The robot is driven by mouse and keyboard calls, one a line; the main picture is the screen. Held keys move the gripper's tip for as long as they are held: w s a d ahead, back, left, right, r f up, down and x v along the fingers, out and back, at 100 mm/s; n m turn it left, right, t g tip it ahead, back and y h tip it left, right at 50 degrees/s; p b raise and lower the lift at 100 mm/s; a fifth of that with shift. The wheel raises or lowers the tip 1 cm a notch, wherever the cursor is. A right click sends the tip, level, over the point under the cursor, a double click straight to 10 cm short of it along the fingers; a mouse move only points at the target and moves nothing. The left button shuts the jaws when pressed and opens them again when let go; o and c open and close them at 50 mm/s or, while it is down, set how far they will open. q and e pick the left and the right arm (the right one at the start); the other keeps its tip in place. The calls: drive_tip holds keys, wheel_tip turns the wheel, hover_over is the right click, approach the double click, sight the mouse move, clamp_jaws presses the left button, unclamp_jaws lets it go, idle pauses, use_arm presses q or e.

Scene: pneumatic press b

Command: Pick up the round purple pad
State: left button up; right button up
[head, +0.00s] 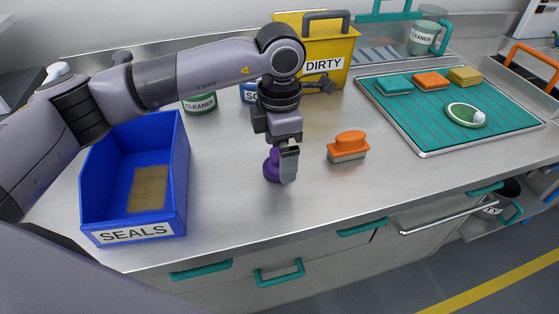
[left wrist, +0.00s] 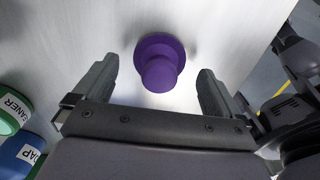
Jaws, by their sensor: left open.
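The round purple pad (head: 271,165) stands on the steel worktop, partly hidden behind my left gripper (head: 288,165). In the left wrist view the purple pad (left wrist: 160,62) shows a wide round base and a narrower round knob facing the camera. My left gripper (left wrist: 158,76) is open, pointing down, with one finger on each side of the knob and a visible gap on both sides. The fingers do not appear to touch it. My right gripper is not in view.
A blue SEALS bin (head: 185,205) stands left and an orange-handled brush (head: 348,147) right of the pad. A yellow DIRTY container (head: 340,48), a green CLEANER can (head: 200,104) and a blue can (head: 249,93) stand behind. A teal-matted tray (head: 430,120) lies at the right.

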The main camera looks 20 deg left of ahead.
use_arm(q)
wheel_tip(320, 180, down, 2)
drive_tip(key=shift+f, duration=0.2)
drive_tip(key=c, duration=1.1)
drive_tip(key=shift+c, duration=0.2)
drive_tip(key=shift+r, duration=0.15)
drive_tip(key=shift+r, duration=0.3)
wheel_tip(320, 180, up, 19)
drive_tip(key=p, duration=0.1)
drive_tip(key=shift+r, duration=0.1)
